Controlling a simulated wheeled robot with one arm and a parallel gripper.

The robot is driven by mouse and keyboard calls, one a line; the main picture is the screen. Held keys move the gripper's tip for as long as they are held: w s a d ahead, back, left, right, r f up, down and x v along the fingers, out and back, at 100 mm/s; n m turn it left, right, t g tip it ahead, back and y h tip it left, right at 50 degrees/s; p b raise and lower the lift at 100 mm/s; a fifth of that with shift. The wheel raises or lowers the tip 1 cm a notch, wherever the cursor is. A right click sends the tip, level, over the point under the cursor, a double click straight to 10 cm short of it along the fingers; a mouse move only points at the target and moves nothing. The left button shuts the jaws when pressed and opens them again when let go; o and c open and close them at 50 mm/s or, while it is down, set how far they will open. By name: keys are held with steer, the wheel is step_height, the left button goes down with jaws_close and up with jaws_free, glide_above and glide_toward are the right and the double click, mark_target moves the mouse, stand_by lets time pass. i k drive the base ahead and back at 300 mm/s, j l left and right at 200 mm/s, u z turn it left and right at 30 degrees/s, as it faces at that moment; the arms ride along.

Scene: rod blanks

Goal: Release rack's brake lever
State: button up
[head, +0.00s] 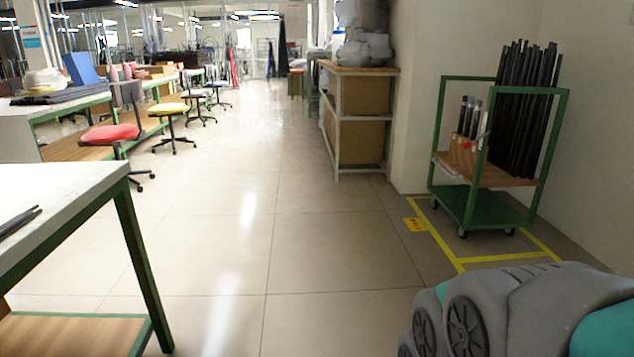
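The rack (480,208) is a green-framed cart on small dark casters at the right, by the wall. Many long dark rods (525,110) stand upright in it, on the right side of its wooden shelf. A small red piece (467,144) with a pale bar beside it shows at the left of the shelf; I cannot tell whether this is the brake lever. No lever is clear at the casters. My gripper is out of view; a grey and teal part of my own body fills the lower right.
Yellow floor tape (505,256) with a yellow tag (415,225) marks the rack's bay. A wooden shelf unit (360,120) stands left of it. A white-topped table (60,210) is at near left, with several chairs behind. The middle floor is clear.

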mark_target(466, 145)
steer(key=i+z, duration=0.2)
steer(key=i, duration=0.3)
steer(key=i+j+z, duration=0.15)
steer(key=i, duration=0.4)
steer(key=i+j+z, duration=0.2)
steer(key=i, duration=0.3)
steer(key=i+j+z, duration=0.15)
steer(key=i+j, duration=0.2)
steer(key=i, duration=0.15)
steer(key=i+j+z, duration=0.8)
